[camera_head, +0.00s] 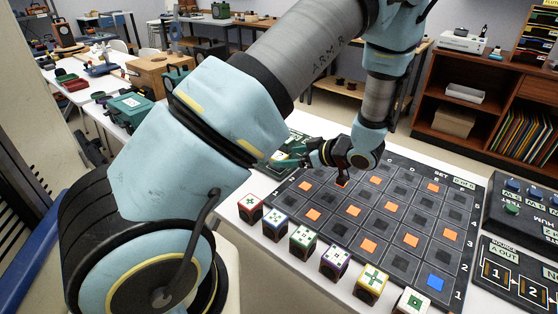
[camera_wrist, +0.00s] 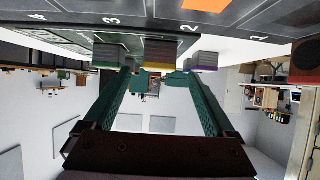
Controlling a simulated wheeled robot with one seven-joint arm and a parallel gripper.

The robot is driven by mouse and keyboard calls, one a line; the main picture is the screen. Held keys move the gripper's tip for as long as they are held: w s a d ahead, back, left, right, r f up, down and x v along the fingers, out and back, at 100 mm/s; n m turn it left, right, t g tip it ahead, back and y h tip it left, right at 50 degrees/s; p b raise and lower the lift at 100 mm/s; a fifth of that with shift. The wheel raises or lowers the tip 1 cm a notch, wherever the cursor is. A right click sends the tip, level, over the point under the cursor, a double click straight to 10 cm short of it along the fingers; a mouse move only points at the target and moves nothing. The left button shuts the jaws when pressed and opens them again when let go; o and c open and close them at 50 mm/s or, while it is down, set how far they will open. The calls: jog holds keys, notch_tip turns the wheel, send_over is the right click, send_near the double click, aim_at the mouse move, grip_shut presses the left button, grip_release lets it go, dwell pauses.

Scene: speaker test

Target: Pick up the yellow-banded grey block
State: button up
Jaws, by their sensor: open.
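In the wrist view the yellow-banded grey block (camera_wrist: 161,52) is at the top middle, with its yellow band at its lower edge. It sits between a green-banded grey block (camera_wrist: 108,54) and a purple-banded grey block (camera_wrist: 203,60). My gripper (camera_wrist: 156,78) is open, and its two green fingers point toward this row. Nothing is seen between the fingers, and the distance to the yellow-banded block is unclear. In the head view my gripper (camera_head: 285,160) is low at the far left edge of the board, and I cannot make out the grey blocks there; my arm covers part of that area.
The dark grid board (camera_head: 477,193) with orange squares and one blue square lies on the white table (camera_head: 290,278). Several colour-edged cubes (camera_head: 302,240) line its near edge, one of them yellow-edged (camera_head: 371,283). Dark panels (camera_head: 515,280) stand at the right.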

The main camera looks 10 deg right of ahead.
aim_at(280, 156)
jog(key=p+x, duration=0.1)
jog(key=x, duration=0.4)
jog(key=shift+w, duration=0.1)
jog(key=shift+c, duration=0.2)
grip_shut()
dwell(0.4)
jog(key=shift+r, duration=0.1)
